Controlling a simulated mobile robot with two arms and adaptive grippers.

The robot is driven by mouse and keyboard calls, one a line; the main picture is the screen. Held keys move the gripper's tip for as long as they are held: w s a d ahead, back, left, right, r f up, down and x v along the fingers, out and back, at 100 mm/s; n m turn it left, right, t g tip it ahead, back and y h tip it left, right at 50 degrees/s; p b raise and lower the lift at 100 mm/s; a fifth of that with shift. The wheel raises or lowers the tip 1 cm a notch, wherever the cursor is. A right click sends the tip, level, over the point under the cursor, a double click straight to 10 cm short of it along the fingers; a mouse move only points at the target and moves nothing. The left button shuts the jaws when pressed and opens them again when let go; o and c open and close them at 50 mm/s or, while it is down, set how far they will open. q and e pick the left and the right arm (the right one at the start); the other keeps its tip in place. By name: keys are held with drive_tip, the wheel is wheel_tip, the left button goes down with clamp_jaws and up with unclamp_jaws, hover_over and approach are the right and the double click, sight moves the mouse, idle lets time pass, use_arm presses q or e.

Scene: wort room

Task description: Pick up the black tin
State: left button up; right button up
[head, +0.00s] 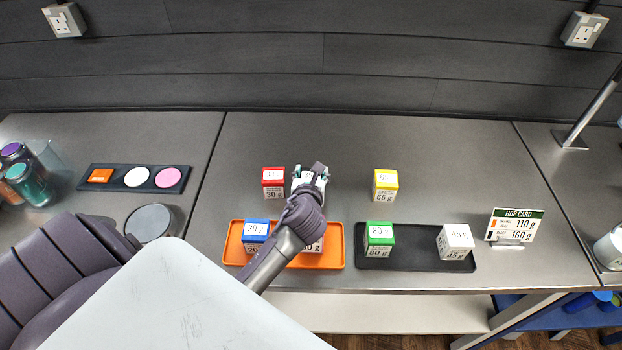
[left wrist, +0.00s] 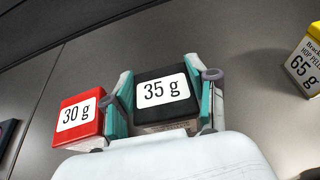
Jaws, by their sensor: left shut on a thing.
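The black tin (left wrist: 163,92) has a white label reading 35 g. In the left wrist view it sits between the two teal-padded fingers of my left gripper (left wrist: 164,100), which is shut on it. In the head view my left gripper (head: 310,178) is at the back middle of the counter, just right of the red 30 g tin (head: 273,182), and hides most of the black tin. I cannot tell whether the tin is clear of the counter. The red tin also shows left of the gripper in the left wrist view (left wrist: 77,118). My right gripper is not in view.
An orange tray (head: 335,257) holds a blue tin (head: 255,233) and another partly hidden tin. A black tray (head: 417,262) holds a green tin (head: 379,237) and a white tin (head: 455,241). A yellow tin (head: 385,184) and a hop card (head: 515,227) stand right.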

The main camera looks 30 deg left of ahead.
use_arm(q)
drive_tip(key=shift+s+f, duration=0.15)
drive_tip(key=shift+f, duration=0.15)
